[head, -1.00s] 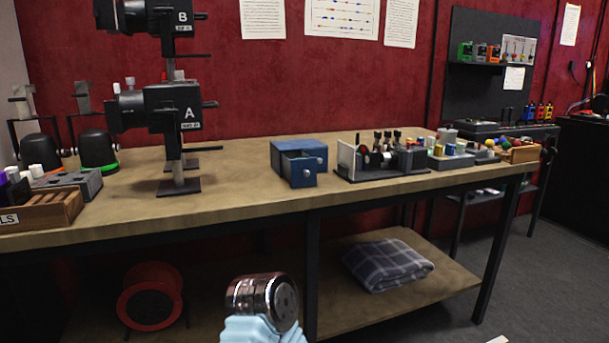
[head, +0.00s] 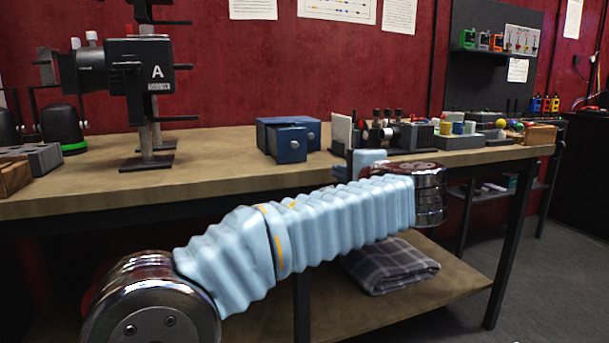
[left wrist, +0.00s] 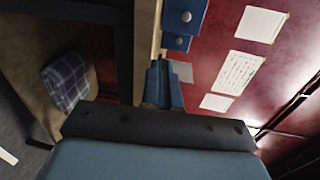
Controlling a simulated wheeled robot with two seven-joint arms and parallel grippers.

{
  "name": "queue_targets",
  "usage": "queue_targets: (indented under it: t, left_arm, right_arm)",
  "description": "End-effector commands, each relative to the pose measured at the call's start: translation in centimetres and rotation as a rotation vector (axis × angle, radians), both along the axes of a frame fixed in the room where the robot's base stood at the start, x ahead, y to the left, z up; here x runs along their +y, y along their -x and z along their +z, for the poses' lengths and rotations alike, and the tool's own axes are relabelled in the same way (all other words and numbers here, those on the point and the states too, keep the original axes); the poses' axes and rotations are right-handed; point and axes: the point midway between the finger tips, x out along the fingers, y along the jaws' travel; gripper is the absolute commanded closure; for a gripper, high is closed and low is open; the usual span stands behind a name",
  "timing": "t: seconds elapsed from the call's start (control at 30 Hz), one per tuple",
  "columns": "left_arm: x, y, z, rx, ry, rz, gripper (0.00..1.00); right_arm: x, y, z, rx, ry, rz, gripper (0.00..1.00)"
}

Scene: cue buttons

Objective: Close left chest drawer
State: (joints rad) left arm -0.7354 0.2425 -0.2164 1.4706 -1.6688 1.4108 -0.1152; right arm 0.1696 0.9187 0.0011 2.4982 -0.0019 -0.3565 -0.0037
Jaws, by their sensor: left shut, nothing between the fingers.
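The small blue chest (head: 283,121) stands on the workbench in the head view. My left gripper (head: 337,172) is right of the chest near the bench's front edge, apart from the drawer. In the left wrist view its fingers (left wrist: 160,68) are together and empty, pointing toward the chest. My right gripper is out of view.
A dark device labelled A (head: 125,68) stands on the bench left of the chest. A row of small apparatus (head: 400,133) is to the right. A folded plaid blanket (head: 392,267) lies on the lower shelf.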

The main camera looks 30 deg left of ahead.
Motion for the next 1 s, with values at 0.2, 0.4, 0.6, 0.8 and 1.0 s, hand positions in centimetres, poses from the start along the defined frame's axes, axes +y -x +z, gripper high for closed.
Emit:
queue_targets:
  t: [0.2,0.4,0.6,0.8,1.0]
  left_arm:
    - [2.0,2.1,3.6,-0.089,-0.024,0.078,1.00]
    - [4.6,0.2,3.3,-0.085,-0.026,0.079,1.00]
    - [8.1,-2.4,3.0,-0.083,-0.026,0.078,1.00]
    - [11.0,-4.6,2.7,-0.084,-0.027,0.076,1.00]
    - [12.4,-5.7,2.5,-0.084,-0.027,0.073,1.00]
  right_arm:
    - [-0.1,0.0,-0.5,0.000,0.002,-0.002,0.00]
    - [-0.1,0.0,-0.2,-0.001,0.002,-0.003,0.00]
    - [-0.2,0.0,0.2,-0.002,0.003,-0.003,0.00]
    - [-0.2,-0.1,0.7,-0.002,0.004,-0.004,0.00]
    - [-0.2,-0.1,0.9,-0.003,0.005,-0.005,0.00]
